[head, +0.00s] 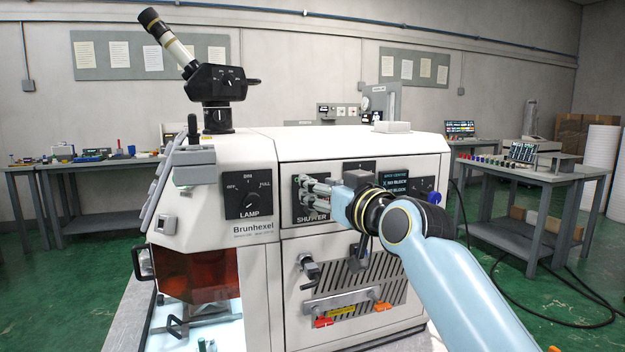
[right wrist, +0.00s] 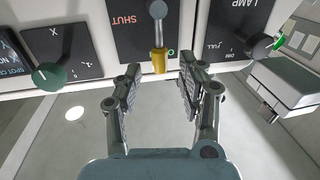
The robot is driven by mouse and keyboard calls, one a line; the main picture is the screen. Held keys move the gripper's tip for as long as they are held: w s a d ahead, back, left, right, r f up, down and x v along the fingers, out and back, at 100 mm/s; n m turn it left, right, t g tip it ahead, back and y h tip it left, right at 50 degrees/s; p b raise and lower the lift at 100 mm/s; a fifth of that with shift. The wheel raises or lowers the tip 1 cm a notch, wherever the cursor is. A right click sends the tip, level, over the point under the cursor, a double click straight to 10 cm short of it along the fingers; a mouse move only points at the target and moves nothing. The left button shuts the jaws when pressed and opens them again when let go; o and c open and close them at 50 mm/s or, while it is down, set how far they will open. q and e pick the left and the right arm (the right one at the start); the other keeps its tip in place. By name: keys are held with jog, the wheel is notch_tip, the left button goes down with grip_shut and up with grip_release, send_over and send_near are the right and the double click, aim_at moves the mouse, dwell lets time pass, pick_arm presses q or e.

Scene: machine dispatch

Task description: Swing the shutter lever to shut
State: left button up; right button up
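The shutter panel (head: 311,216) is a dark plate on the machine's front, right of the lamp dial, partly hidden in the head view by my right gripper (head: 304,189). In the right wrist view, which looks upside down, the shutter lever (right wrist: 158,35) has a grey shaft and a yellow end, and points down toward me. The word SHUT is left of it there. My right gripper (right wrist: 160,72) is open, its fingers on either side of the line to the yellow end. My left gripper is in neither view.
The lamp dial (head: 248,198) is left of the shutter panel; a green knob (right wrist: 48,76) sits on the other side. A microscope eyepiece (head: 173,45) rises from the machine top. Handles and a slotted plate (head: 355,285) lie below. Side tables (head: 540,180) stand apart.

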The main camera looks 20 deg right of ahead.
jog(key=shift+w+a, duration=0.2)
jog(key=shift+w, duration=0.65)
jog(key=shift+w+a, duration=0.15)
jog(key=shift+w, duration=0.65)
jog(key=shift+c, duration=0.4)
grip_shut()
jog(key=shift+f, duration=0.1)
